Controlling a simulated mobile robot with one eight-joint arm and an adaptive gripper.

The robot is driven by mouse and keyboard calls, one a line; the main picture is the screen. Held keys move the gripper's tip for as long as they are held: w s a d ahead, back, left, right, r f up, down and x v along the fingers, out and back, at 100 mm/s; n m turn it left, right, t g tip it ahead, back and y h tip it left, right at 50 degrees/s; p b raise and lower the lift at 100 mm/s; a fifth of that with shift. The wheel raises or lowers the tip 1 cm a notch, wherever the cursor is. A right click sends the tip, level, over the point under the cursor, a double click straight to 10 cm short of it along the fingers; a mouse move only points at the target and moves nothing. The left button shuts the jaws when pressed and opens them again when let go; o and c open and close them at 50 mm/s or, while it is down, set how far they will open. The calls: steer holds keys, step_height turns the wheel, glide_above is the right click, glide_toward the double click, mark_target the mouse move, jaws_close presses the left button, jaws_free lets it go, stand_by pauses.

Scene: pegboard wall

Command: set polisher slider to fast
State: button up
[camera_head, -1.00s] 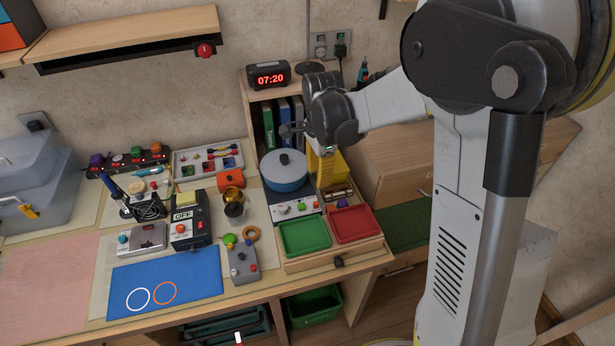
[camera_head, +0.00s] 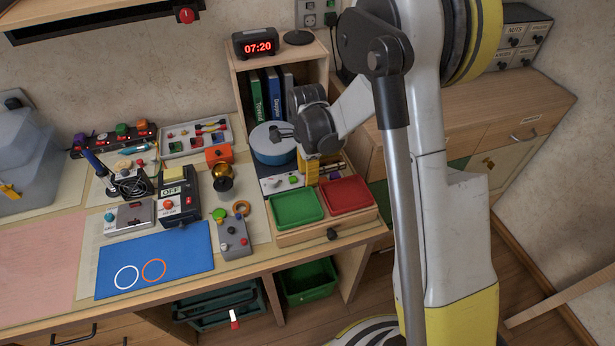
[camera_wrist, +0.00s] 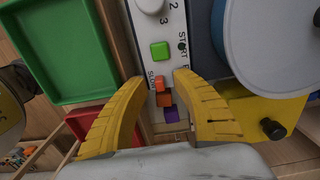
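The polisher is a blue round pan (camera_head: 272,150) with a white control panel (camera_head: 270,186) at its front. In the wrist view, the panel (camera_wrist: 150,32) shows a white knob, a green START button (camera_wrist: 160,51) and a small orange slider piece (camera_wrist: 163,99) beside the word SLOW. My gripper (camera_wrist: 160,80) points down over the panel with its yellow fingers apart. The orange piece lies between the fingers in this view; contact cannot be told. In the head view my gripper (camera_head: 312,176) is at the panel's right end, hiding part of it.
A green tray (camera_head: 297,208) and a red tray (camera_head: 346,194) stand in front of the panel. Books (camera_head: 270,94) and a clock (camera_head: 256,43) are behind. A gold-topped grinder (camera_head: 222,177) and a grey joystick box (camera_head: 233,238) are to the left.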

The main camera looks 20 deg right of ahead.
jaws_close()
steer(key=shift+w, duration=1.4)
steer(key=shift+s+r, duration=0.1)
jaws_free()
steer(key=shift+w, duration=0.2)
steer(key=shift+s, duration=0.1)
